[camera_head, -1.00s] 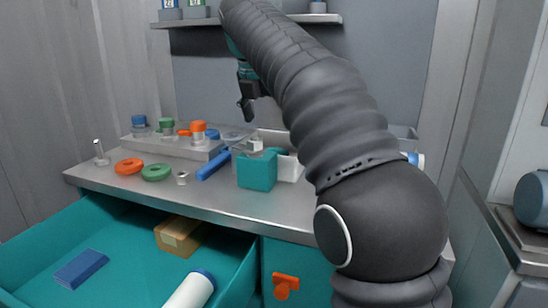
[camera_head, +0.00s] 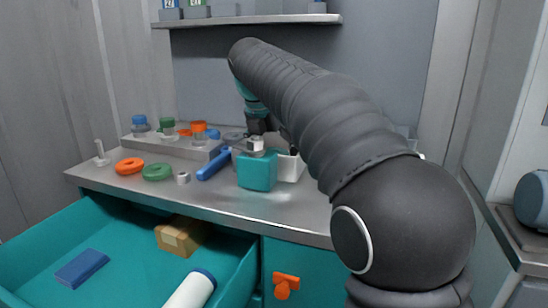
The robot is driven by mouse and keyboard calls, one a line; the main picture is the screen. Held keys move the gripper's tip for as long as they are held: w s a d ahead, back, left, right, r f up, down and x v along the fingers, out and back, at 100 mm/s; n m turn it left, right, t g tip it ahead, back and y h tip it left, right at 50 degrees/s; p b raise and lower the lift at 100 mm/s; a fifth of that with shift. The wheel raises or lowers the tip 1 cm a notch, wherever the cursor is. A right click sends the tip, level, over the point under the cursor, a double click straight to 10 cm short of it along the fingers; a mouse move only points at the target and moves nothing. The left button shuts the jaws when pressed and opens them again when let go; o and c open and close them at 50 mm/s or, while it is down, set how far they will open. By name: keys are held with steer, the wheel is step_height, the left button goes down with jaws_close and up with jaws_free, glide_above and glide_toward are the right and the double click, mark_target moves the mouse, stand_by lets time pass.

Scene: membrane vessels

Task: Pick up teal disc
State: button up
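I cannot make out a teal disc for certain. A white tray (camera_head: 289,170) stands on the counter behind a teal block-shaped container (camera_head: 257,173) with a pale cap, and most of its inside is hidden. My gripper (camera_head: 262,132) points down over the tray area, just behind the cap. Its fingertips are hidden, so I cannot tell whether it is open or holds anything.
A blue-handled tool (camera_head: 213,165) lies left of the container. A raised rack (camera_head: 180,146) holds several capped bottles. An open teal drawer (camera_head: 120,250) juts out below, holding a cardboard box (camera_head: 181,235). A shelf (camera_head: 245,20) hangs above. The counter's front strip is mostly clear.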

steer(key=shift+c, duration=0.3)
steer(key=c, duration=1.1)
steer(key=shift+c, duration=0.3)
